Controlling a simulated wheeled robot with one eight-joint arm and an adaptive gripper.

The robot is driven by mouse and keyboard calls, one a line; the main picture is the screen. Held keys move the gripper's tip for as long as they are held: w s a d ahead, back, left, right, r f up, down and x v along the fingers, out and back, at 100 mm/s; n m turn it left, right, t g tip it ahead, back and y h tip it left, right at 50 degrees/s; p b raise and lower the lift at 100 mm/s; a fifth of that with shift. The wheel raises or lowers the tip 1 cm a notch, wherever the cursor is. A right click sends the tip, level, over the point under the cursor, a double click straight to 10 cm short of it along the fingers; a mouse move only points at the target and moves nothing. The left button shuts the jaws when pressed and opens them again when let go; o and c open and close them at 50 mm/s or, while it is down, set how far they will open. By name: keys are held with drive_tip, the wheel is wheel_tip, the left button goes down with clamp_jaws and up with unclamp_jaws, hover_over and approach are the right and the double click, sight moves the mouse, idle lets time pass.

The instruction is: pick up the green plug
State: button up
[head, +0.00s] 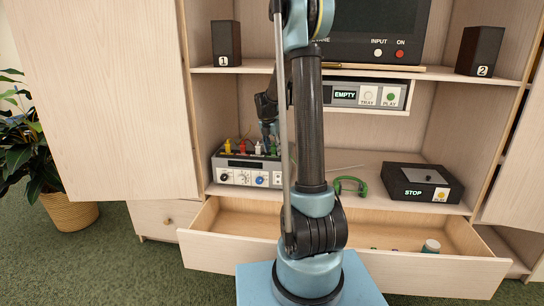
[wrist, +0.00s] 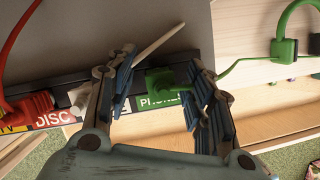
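The green plug (wrist: 160,82) sits at the socket labelled PHONES on the amplifier's front edge in the wrist view, with a thin green cable running off to the right. My gripper (wrist: 160,98) is open, with one finger on each side of the plug. A gap shows between the left finger and the plug; whether the right finger touches it I cannot tell. In the head view the green plug (head: 273,149) is small at the right end of the amplifier's row of plugs, and my arm partly hides that area.
A white plug (wrist: 80,97) and a red plug (wrist: 30,106) sit left of the gripper. Green headphones (head: 350,184) lie on the shelf, right of the amplifier (head: 230,170). An open drawer (head: 225,245) juts out below. A black player (head: 422,184) stands at right.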

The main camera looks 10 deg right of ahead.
clamp_jaws()
